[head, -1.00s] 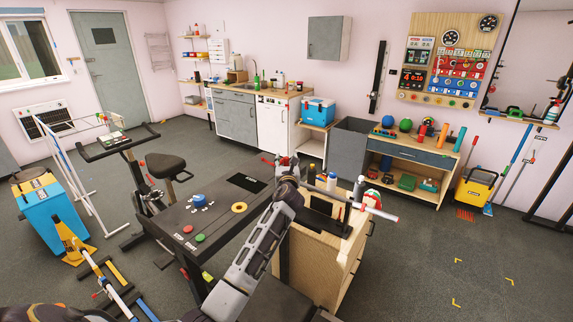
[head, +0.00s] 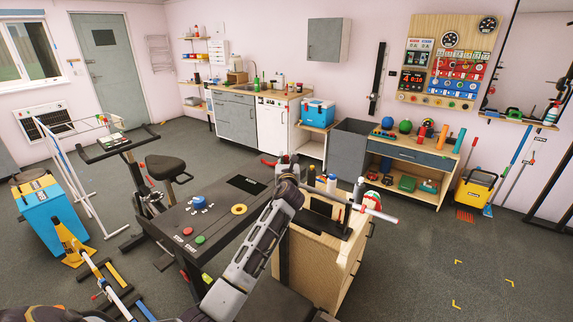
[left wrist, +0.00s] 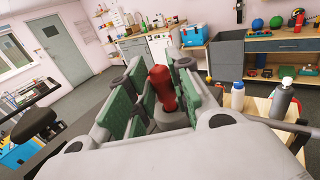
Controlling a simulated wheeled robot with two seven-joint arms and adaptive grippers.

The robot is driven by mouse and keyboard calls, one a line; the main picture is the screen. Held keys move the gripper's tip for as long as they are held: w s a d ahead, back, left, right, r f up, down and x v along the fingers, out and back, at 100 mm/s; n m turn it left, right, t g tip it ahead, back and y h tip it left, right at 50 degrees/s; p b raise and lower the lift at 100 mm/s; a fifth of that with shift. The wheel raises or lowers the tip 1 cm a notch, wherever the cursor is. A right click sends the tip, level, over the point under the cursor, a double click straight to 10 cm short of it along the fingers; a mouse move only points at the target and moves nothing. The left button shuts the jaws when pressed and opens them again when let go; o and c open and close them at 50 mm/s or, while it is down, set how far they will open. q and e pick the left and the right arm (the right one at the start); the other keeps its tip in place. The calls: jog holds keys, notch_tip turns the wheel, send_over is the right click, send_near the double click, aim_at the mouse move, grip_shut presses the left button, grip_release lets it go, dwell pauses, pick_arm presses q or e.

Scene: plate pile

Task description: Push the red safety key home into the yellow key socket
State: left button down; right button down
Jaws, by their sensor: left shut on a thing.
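My left gripper (head: 285,163) is raised beyond the dark console (head: 200,255), near its far right end. In the left wrist view my left gripper (left wrist: 157,95) has its green-padded fingers closed around the red safety key (left wrist: 162,85). The key's rounded red top stands between the pads, and its lower end is hidden. A yellow ring (head: 239,209) with a dark centre lies on the console top and looks like the key socket. It is apart from the gripper, to its lower left in the head view. My right gripper is not in view.
A blue knob (head: 199,201), a red button (head: 188,231) and a green button (head: 200,239) are on the console. A wooden cabinet (head: 318,265) with bottles and a white rod stands close to the right. An exercise bike seat (head: 165,167) is behind left.

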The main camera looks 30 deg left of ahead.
pick_arm(q)
notch_tip(320, 180, up, 8)
jog(key=shift+r+p, duration=0.25)
jog(key=shift+p, duration=0.05)
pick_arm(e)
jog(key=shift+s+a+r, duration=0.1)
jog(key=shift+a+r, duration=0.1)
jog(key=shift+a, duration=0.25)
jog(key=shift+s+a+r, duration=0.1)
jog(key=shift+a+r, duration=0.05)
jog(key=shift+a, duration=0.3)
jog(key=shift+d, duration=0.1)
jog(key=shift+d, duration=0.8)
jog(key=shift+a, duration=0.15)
